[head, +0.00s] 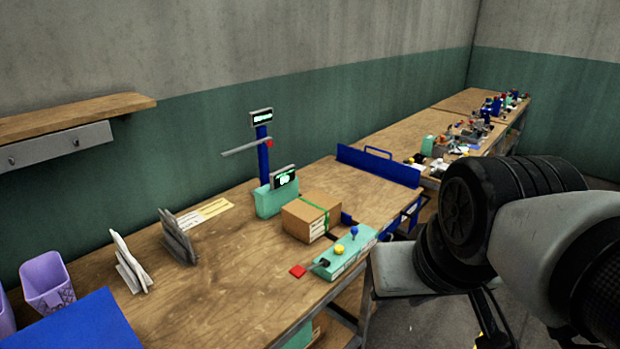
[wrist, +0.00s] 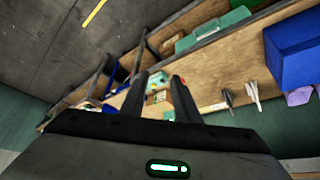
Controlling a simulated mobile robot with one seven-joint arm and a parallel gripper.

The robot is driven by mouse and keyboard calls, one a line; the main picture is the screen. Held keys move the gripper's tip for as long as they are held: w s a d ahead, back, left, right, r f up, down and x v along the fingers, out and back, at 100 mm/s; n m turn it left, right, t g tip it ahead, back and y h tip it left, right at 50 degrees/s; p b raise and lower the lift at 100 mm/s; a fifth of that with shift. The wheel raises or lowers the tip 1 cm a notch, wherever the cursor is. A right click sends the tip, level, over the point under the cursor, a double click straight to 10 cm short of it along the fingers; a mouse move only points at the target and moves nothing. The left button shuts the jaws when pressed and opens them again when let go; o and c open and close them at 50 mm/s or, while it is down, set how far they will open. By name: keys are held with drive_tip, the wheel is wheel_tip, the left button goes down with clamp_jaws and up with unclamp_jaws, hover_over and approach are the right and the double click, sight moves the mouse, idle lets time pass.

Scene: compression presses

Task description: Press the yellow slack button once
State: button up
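The yellow button (head: 339,248) is a small round knob on top of a teal control box (head: 345,262), near the front edge of the wooden bench. A blue knob (head: 354,232) stands behind it on the same box, and a black knob (head: 323,263) is at its near end. My gripper (wrist: 162,77) shows in the wrist view with two dark fingers apart and nothing held between them. In the head view my arm fills the right side, and the gripper's fingers are not clearly visible.
A cardboard box (head: 309,216) with a green strap sits behind the control box. A teal scale-like device (head: 276,199) and blue post (head: 263,155) stand farther back. Brochure holders (head: 178,240) are left.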

clamp_jaws()
idle(1.4)
